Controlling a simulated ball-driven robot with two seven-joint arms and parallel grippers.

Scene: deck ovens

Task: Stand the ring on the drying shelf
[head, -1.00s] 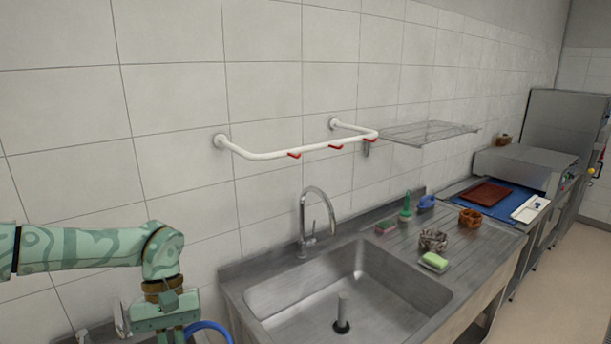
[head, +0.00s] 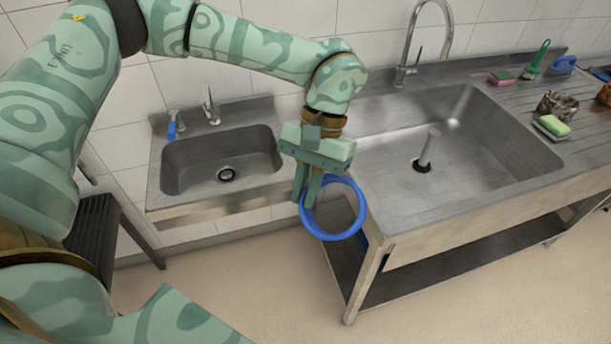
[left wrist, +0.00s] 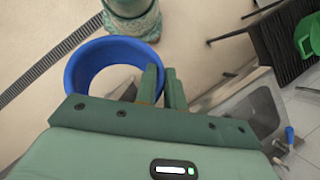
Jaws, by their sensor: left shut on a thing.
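A blue ring (head: 334,237) hangs from my left gripper (head: 306,201), whose fingers are shut on its left side. The ring is in the air in front of the sink unit's left front corner. The ring also shows in the left wrist view (left wrist: 78,72), to the left of the gripper fingers (left wrist: 160,88). The wire drying shelf is not in the head view now. My right gripper is not in view.
A small hand basin (head: 220,160) is behind and left of the gripper. The large sink (head: 480,185) with its upright standpipe (head: 428,147) is to the right. Open floor lies in front.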

